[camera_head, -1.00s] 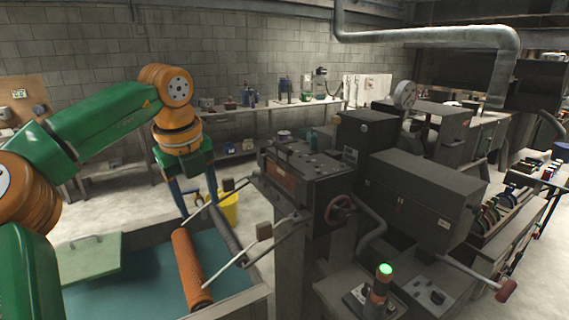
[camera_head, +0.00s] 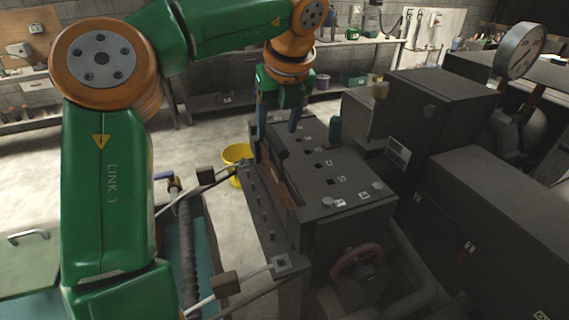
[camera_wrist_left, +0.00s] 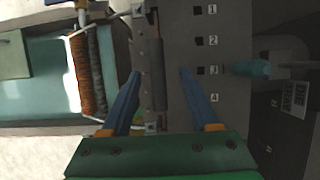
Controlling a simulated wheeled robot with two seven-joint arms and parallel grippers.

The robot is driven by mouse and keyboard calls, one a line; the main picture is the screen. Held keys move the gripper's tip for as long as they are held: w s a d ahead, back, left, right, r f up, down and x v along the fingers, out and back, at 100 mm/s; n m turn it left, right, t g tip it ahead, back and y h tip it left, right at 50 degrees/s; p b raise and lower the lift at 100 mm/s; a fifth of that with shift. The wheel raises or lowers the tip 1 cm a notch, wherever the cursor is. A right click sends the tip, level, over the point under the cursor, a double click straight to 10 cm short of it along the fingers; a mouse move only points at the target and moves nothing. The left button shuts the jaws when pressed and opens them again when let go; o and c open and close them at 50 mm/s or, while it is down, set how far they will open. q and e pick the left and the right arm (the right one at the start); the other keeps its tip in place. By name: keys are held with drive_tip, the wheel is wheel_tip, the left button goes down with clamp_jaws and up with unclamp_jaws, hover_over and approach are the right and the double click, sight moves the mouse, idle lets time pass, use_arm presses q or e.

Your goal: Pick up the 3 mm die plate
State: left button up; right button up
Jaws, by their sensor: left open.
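My left gripper (camera_head: 278,130) points down over the far end of a dark machine block (camera_head: 345,195). Its two blue fingers are apart with nothing between them; the left wrist view shows this gripper (camera_wrist_left: 159,74) above the block's edge. The block's top has a row of small dark square openings beside white number labels, with label 3 (camera_wrist_left: 213,70) readable in the left wrist view. A dark narrow bar (camera_wrist_left: 157,75) lies between the fingers in that view, below them. I cannot tell which part is the 3 mm die plate. My right gripper is out of view.
A teal-lined trough with an orange mesh roll (camera_wrist_left: 80,75) is left of the block. A teal knob (camera_wrist_left: 250,69) sits near label 3. A pressure gauge (camera_head: 520,47) and large dark housings rise at right.

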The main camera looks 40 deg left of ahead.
sight(276, 136)
use_arm(q)
drive_tip(key=shift+s+f, duration=0.4)
drive_tip(key=shift+f, duration=0.2)
drive_tip(key=shift+s+f, duration=0.35)
drive_tip(key=shift+f, duration=0.2)
drive_tip(key=shift+w+a+f, duration=0.55)
drive_tip(key=shift+w+f, duration=0.3)
drive_tip(key=shift+w, duration=0.2)
drive_tip(key=shift+c, duration=1.1)
drive_tip(key=c, duration=0.3)
drive_tip(key=shift+s+d+r, duration=0.1)
drive_tip(key=shift+s+r, duration=0.05)
drive_tip(key=shift+s, duration=0.15)
clamp_jaws()
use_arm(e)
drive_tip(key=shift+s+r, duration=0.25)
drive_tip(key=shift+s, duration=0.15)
use_arm(q)
drive_tip(key=shift+w, duration=0.15)
